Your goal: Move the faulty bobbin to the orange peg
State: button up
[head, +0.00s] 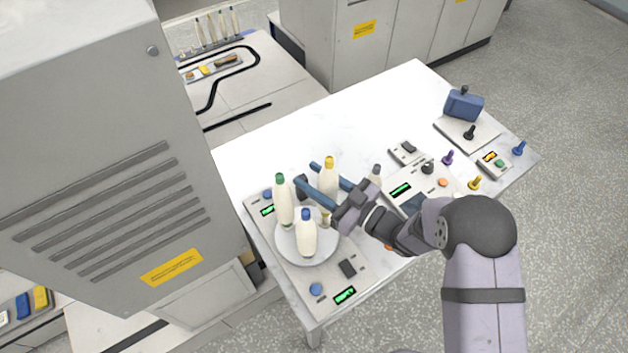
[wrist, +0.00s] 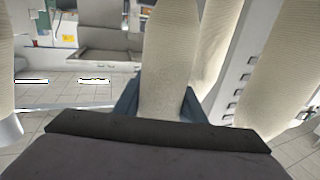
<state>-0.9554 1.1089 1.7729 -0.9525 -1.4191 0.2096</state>
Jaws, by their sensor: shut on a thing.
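My gripper (head: 322,185) has blue fingers shut on a cream bobbin with a yellow top (head: 329,166), which stands upright between them. In the wrist view this bobbin (wrist: 168,55) fills the space between the fingers. Its lower end is partly hidden, so I cannot tell if it touches the plate. A green-topped bobbin (head: 283,208) and a blue-topped bobbin (head: 307,238) stand on the round pale plate (head: 290,257) beside it. No orange peg shows clearly. A small orange round piece (head: 443,182) is on the right panel. Which bobbin is faulty is not clear.
A panel (head: 375,285) with green displays and buttons lies under the plate. Purple (head: 448,157), yellow (head: 475,183) and blue (head: 519,148) knobbed pieces stand at right, near a blue box (head: 464,105). A grey cabinet (head: 110,150) rises at left. The back of the white table (head: 350,110) is clear.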

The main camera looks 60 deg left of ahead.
notch_tip(320, 180, up, 5)
jog(key=p, duration=0.3)
jog(key=w+d+f+b, duration=0.9)
jog(key=w+d+b, duration=0.1)
jog(key=w+d, duration=0.3)
jog(key=shift+d+f, duration=0.35)
jog(key=shift+d, duration=0.15)
jog(key=shift+f+b, duration=0.3)
jog(key=shift+b, duration=0.1)
dwell(0.7)
jog(key=shift+f+b, duration=0.3)
jog(key=shift+f, duration=0.05)
jog(key=shift+f+b, duration=1.55)
jog(key=shift+f, duration=0.3)
jog(key=o, duration=1.2)
